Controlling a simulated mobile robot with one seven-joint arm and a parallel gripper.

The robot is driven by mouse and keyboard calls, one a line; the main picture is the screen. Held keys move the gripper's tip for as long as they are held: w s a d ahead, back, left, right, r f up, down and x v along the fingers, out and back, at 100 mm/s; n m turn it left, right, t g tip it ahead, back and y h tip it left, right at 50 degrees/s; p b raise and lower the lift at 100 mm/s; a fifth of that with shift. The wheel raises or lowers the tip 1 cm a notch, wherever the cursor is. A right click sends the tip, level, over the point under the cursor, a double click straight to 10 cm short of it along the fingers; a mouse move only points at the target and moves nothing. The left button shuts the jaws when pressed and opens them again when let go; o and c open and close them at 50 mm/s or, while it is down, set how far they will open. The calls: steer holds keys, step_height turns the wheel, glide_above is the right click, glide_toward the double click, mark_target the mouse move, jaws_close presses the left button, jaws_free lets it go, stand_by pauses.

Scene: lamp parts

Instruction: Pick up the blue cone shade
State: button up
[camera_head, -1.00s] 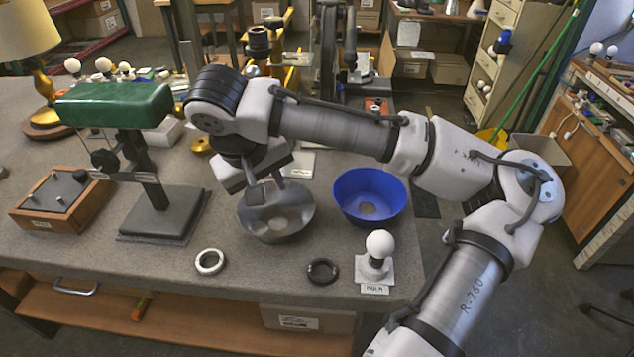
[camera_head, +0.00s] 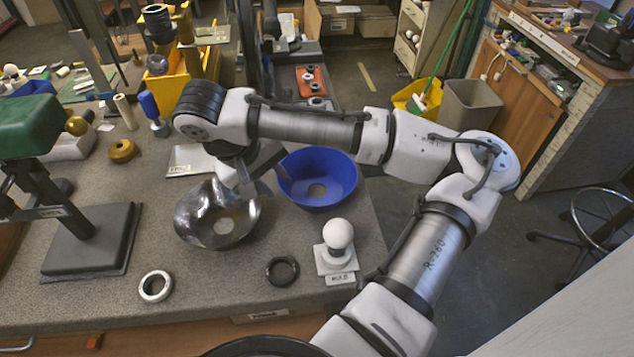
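The blue cone shade (camera_head: 334,195) is a wide, open bowl shape on the grey workbench, right of a shiny metal cone shade (camera_head: 190,222). A hole shows in its bottom. My gripper (camera_head: 242,184) points down at the right rim of the metal shade, left of the blue shade.
A white bulb on a square base (camera_head: 338,240), a black ring (camera_head: 282,270) and a white ring (camera_head: 155,286) lie in front. A green-headed lamp (camera_head: 32,125) stands left. The bench's right edge (camera_head: 376,225) is close to the blue shade.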

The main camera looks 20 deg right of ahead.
mark_target(286, 190)
steer(key=shift+p+x, duration=0.4)
steer(key=shift+x, duration=2.2)
steer(key=shift+w, duration=0.1)
jaws_close()
steer(key=shift+d, duration=0.1)
